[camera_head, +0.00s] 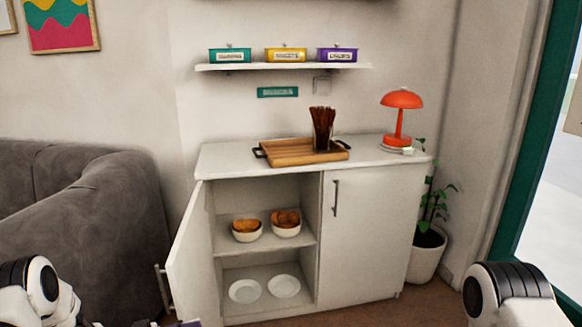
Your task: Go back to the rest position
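My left arm shows at the bottom left corner and my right arm at the bottom right corner, both as white links with black joints. Small dark and pale parts show at the bottom edge beside the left arm; I cannot tell whether they belong to its gripper or to something it holds. My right gripper is outside the view. A white cabinet (368,238) stands ahead. Its left door (192,258) is open and its right door is shut. Two bowls of food (247,236) (286,230) stand on its inner shelf, and two white plates (245,291) (284,286) lie below.
A wooden tray (285,152), a dark holder of sticks (323,130) and a red lamp (400,116) stand on the cabinet top. A wall shelf (285,67) bears three labelled boxes. A grey sofa (95,215) is left; a potted plant (426,258) is right. Some floor is clear in front.

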